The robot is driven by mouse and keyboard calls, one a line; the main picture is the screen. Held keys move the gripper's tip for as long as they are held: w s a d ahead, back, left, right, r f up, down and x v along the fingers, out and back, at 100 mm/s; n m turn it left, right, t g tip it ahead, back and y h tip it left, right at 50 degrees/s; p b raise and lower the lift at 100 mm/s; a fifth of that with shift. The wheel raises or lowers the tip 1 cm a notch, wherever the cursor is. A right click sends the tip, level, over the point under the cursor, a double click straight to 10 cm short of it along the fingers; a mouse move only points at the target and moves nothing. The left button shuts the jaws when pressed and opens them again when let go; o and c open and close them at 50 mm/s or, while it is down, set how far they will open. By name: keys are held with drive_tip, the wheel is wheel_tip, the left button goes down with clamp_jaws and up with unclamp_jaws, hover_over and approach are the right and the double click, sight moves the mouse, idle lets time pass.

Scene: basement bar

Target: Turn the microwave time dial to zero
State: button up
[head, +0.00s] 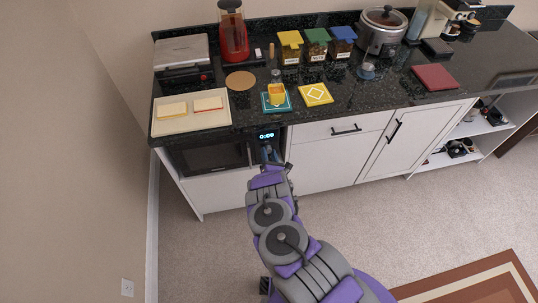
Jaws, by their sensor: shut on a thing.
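The dark microwave (212,157) sits in an opening of the white cabinet, below the counter at the left. Its small display (266,135) is lit with blue-white digits that appear to read 0:00. My gripper (268,155) is at the microwave's control panel, just below the display and right of the door. It is shut on the time dial, which the gripper mostly hides. The dial's mark and exact angle cannot be seen. The microwave door looks shut.
White cabinets (335,165) lie right of my arm.

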drive_tip(key=shift+s+f, duration=0.1)
drive_tip(key=shift+f, duration=0.05)
idle(0.4)
drive_tip(key=o, duration=1)
drive_tip(key=shift+o, duration=0.2)
drive_tip(key=b+v, duration=0.2)
drive_tip(key=v, duration=1.5)
drive_tip(key=shift+b, duration=0.35)
drive_tip(key=shift+s, duration=0.1)
